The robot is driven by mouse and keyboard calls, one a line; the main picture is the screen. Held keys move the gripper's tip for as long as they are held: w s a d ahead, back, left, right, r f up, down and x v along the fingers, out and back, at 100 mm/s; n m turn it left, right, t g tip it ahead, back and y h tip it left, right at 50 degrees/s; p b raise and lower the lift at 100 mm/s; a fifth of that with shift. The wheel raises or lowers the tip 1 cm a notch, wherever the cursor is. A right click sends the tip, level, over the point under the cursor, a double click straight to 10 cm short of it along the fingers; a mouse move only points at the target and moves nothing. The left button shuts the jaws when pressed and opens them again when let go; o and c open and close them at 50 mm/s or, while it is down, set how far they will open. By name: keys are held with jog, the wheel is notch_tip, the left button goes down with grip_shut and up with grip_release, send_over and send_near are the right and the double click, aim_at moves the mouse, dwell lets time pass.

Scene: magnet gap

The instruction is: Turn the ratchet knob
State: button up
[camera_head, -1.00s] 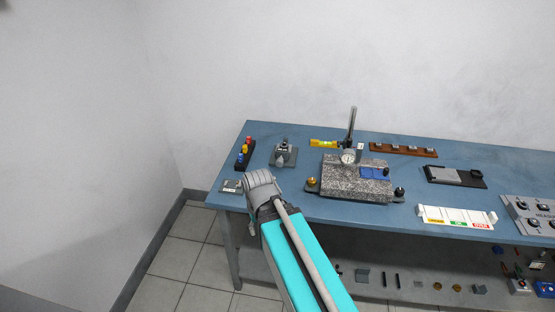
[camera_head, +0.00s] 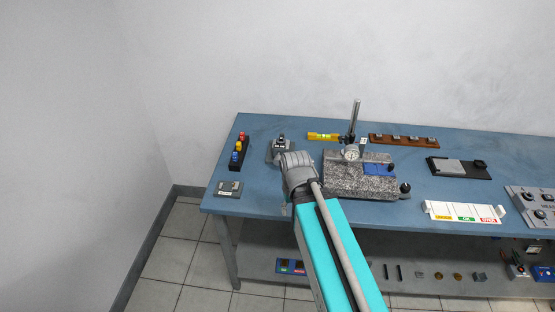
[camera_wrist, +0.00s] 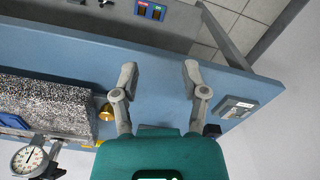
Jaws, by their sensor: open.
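My gripper (camera_wrist: 160,76) is open and empty in the wrist view, its two fingers apart over the bare blue table top. In the head view my wrist hides the fingertips. A small grey device on a dark base (camera_head: 282,146) stands just behind my wrist, partly covered by it; I cannot make out a ratchet knob on it. A granite plate (camera_head: 345,186) with a dial gauge (camera_head: 350,154) stands to the right of my wrist. The plate has a black knob (camera_head: 405,188) at its right front corner, and a brass knob (camera_wrist: 106,112) shows beside it in the wrist view.
A flat grey block (camera_head: 228,188) lies at the table's left front, near a rack of coloured pieces (camera_head: 238,150). A yellow level (camera_head: 323,136) and a brown rack (camera_head: 403,141) lie at the back. A white labelled tray (camera_head: 465,211) stands at the right front.

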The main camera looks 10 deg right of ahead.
jog(key=shift+d, duration=0.1)
